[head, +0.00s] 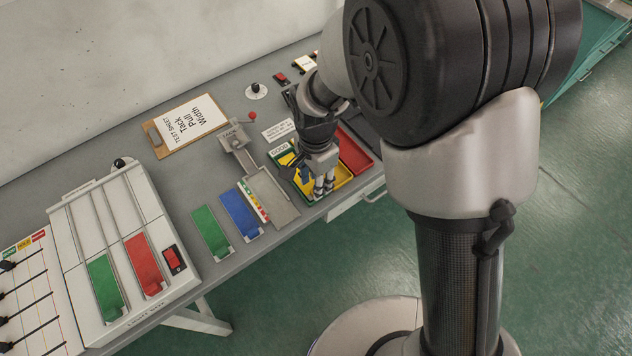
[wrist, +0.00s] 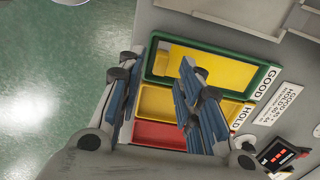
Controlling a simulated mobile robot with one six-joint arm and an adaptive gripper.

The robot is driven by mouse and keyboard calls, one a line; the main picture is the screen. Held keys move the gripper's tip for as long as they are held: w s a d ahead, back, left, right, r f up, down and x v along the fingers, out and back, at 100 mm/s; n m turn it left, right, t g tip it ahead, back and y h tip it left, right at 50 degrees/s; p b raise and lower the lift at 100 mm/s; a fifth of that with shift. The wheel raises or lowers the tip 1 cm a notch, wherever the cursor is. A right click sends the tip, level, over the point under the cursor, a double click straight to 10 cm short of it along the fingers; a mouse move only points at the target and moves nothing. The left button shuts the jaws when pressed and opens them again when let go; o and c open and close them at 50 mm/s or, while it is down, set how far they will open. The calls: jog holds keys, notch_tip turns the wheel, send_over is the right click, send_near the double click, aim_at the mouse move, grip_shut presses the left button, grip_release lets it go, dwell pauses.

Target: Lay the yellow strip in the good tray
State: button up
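The good tray (wrist: 268,82) is the green-rimmed one marked GOOD. The yellow strip (wrist: 228,75) lies inside it in the wrist view, covering much of its floor, and is partly hidden behind a finger. In the head view a little of the green tray (head: 303,198) shows around my gripper. My gripper (head: 323,187) points down over the trays. In the wrist view its fingers (wrist: 160,65) stand wide apart with nothing clamped between them. I cannot tell whether a fingertip touches the strip.
Green (head: 212,232) and blue (head: 240,214) strips lie left of a grey plate (head: 272,198). A clipboard (head: 186,124) lies behind. The bench's front edge is close to the trays.

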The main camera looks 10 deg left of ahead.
notch_tip(320, 180, up, 10)
jog(key=p, duration=0.2)
jog(key=shift+d, duration=0.1)
jog(key=s+d+r+n+t, duration=0.2)
jog(key=s+d+r+n, duration=0.15)
jog(key=d+r, duration=0.5)
jog(key=s+d+r+n+t, duration=0.1)
jog(key=s+d+r+n, duration=0.1)
jog(key=s+d+r, duration=0.6)
jog(key=s+d+n+t, duration=0.1)
jog(key=s+d+n, duration=0.1)
jog(key=d, duration=0.5)
jog(key=shift+s+f+n+t+p, duration=0.2)
jog(key=shift+s+n+t+p, duration=0.15)
jog(key=shift+s, duration=0.3)
